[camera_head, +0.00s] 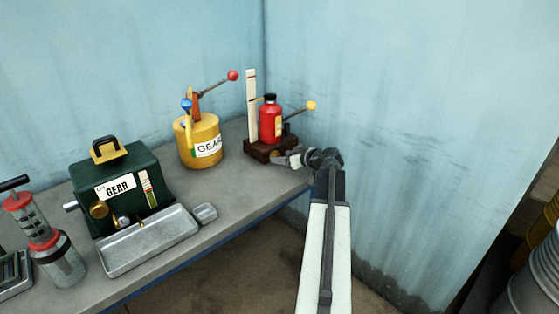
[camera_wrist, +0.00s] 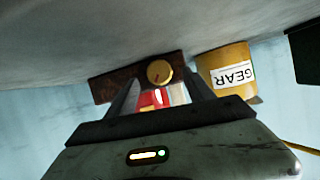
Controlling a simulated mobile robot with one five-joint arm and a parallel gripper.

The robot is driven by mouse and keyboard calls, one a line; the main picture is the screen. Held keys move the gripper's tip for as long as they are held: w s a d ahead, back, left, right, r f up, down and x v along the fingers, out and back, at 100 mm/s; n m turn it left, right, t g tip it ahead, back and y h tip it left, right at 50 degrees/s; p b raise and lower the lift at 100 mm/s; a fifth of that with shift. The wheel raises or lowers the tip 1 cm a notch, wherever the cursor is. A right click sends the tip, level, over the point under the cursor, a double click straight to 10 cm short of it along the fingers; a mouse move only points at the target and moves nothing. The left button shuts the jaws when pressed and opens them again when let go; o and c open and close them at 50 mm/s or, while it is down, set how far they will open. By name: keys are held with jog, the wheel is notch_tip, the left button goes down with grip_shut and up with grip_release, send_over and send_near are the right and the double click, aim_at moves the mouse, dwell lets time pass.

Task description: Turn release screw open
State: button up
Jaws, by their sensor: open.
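A red bottle-shaped jack (camera_head: 267,124) with a black cap stands on a dark brown base (camera_head: 257,149) near the wall corner. A round brass knob, apparently the release screw (camera_wrist: 160,72), sits on the front of that base (camera_wrist: 104,88) in the upside-down wrist view. My gripper (camera_head: 279,158) reaches in from the right, close to the base front. In the wrist view my gripper (camera_wrist: 161,78) is open, with one finger on each side of the knob. I cannot tell whether the fingers touch it. In the head view the gripper largely hides the knob.
A yellow GEAR can (camera_head: 202,143) with levers stands left of the jack. A green GEAR box (camera_head: 120,180), a metal tray (camera_head: 150,245), a small dish (camera_head: 205,212) and a clear cylinder pump (camera_head: 60,262) are further left. The blue wall (camera_head: 420,130) is close on the right.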

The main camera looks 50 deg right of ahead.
jog(key=x, duration=0.3)
jog(key=shift+s, duration=0.1)
jog(key=shift+c, duration=0.3)
grip_shut()
jog(key=shift+d+f+m+y+b, duration=0.15)
jog(key=shift+d+m+y+b, duration=0.15)
jog(key=shift+m+y+b, duration=0.5)
jog(key=shift+a+m+y, duration=0.15)
jog(key=shift+m+y, duration=0.15)
jog(key=shift+m, duration=0.4)
jog(key=shift+o, duration=0.3)
grip_release()
